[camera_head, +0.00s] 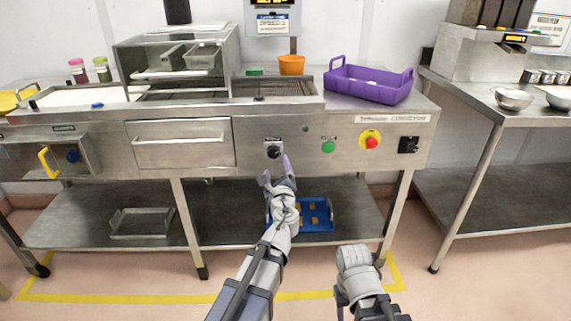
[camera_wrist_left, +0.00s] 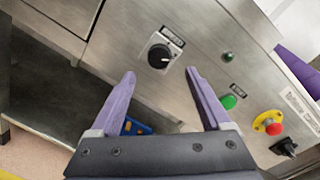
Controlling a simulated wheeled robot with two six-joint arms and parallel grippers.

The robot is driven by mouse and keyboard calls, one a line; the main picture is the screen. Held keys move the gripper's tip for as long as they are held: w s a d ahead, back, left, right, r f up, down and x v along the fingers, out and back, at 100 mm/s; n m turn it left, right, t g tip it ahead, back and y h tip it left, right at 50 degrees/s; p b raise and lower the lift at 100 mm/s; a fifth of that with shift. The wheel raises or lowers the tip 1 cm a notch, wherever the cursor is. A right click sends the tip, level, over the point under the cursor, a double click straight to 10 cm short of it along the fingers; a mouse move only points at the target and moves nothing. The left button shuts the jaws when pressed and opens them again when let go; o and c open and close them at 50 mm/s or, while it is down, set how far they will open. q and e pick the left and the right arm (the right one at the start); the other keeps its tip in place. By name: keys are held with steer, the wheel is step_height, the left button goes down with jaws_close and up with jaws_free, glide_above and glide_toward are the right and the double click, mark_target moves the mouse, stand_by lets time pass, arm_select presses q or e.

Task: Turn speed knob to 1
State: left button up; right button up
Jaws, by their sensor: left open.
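The speed knob (camera_head: 273,152) is a black dial on a light plate on the steel front panel of the machine. In the left wrist view the knob (camera_wrist_left: 159,56) shows clear, beyond and between the fingertips, with a small label above it. Its pointer mark faces to the right in that view; the numbers are too small to read. My left gripper (camera_head: 276,166) has purple fingers, is open and empty, and is just below and in front of the knob, apart from it. My right gripper (camera_head: 343,298) is low at the bottom of the head view, its fingers mostly hidden.
Right of the knob are a green button (camera_head: 328,147), a red and yellow emergency stop (camera_head: 371,141) and a black switch (camera_head: 408,145). A drawer (camera_head: 183,143) is to the left. A blue tray (camera_head: 318,226) lies on the shelf below. A purple crate (camera_head: 368,86) stands on top.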

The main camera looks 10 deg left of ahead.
mark_target(273, 154)
arm_select(q)
steer(key=shift+x, duration=3.95)
steer(key=shift+a, duration=0.1)
steer(key=shift+s, duration=0.1)
jaws_close()
